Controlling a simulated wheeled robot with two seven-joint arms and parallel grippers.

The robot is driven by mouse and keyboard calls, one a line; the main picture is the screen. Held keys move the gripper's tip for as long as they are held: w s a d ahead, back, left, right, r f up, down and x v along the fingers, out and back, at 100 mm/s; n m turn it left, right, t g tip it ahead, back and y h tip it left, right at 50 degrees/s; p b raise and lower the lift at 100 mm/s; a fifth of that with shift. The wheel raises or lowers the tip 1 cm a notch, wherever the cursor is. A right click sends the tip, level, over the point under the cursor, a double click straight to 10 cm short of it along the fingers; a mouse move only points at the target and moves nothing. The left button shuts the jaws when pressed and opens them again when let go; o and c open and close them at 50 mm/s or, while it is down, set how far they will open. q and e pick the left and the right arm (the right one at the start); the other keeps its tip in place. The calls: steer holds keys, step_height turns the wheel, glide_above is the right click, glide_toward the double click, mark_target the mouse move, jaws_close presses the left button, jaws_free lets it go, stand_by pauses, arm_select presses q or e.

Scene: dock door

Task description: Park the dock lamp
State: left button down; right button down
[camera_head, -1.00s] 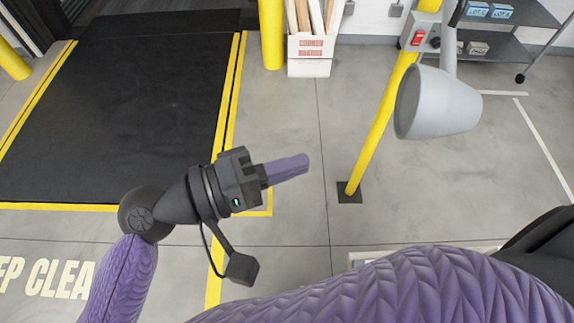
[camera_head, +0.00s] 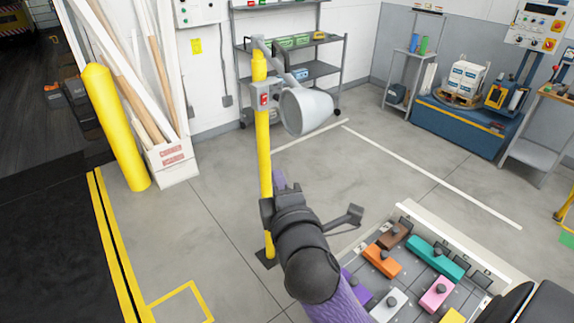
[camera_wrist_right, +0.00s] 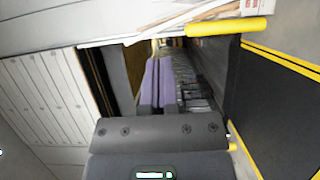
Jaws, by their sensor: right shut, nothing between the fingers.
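The dock lamp (camera_head: 312,108) is a grey cone-shaped head on a grey arm at the top of a yellow post (camera_head: 264,155). Its rim faces left in the head view. A grey box with a red switch (camera_head: 264,98) sits on the post just below the arm. The fingers also show side by side in the right wrist view (camera_wrist_right: 156,82). My left gripper is out of view.
A yellow bollard (camera_head: 115,125) and a white box of long boards (camera_head: 173,160) stand left. A shelf rack (camera_head: 315,70) is behind the lamp. A tray of coloured blocks (camera_head: 405,212) is at lower right. Open floor (camera_head: 385,180) lies between rack and tray.

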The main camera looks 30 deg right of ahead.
steer(key=w+d+p, duration=0.2)
steer(key=w+d, duration=0.6)
steer(key=w, duration=0.2)
steer(key=shift+p, duration=0.3)
